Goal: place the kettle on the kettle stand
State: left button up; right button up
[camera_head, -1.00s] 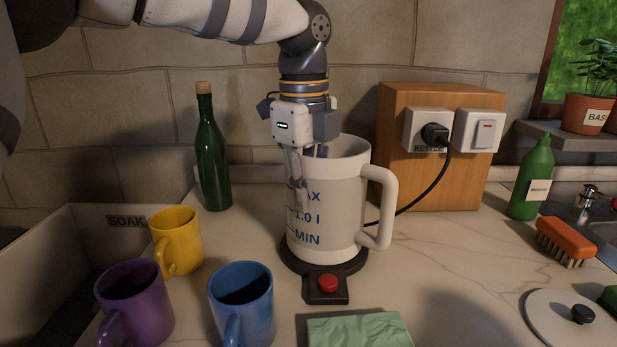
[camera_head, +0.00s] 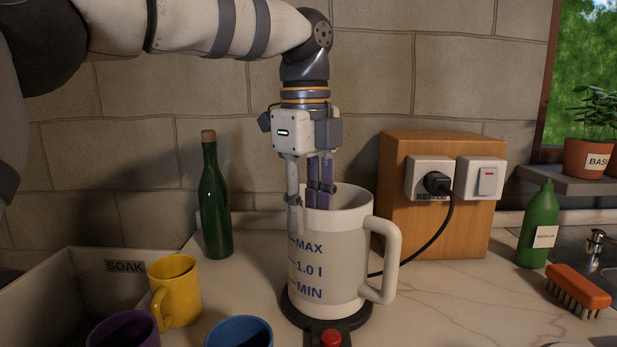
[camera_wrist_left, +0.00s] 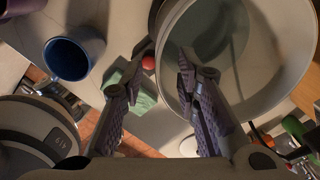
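The kettle (camera_head: 340,255), white with blue MAX, 1.0 l and MIN marks and a handle on its right, stands upright on the round black kettle stand (camera_head: 356,319). The stand has a red button at its front. The kettle's open rim also shows in the left wrist view (camera_wrist_left: 284,100). My left gripper (camera_head: 308,200) is open above the kettle's left rim. Its fingers are apart, one outside the wall and one over the opening, near the rim's height. My right gripper is not in view.
A yellow mug (camera_head: 176,290), purple mug (camera_head: 125,330) and blue mug (camera_head: 238,332) stand front left, by the SOAK basin (camera_head: 75,300). A green bottle (camera_head: 214,205) stands behind. A wooden socket block (camera_head: 440,225) with a plugged cord is right of the kettle.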

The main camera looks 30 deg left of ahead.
pick_arm(q)
notch_tip(320, 180, up, 6)
jog(key=shift+f, duration=0.15)
jog(key=shift+s+r, duration=0.1)
jog(key=shift+r, duration=0.35)
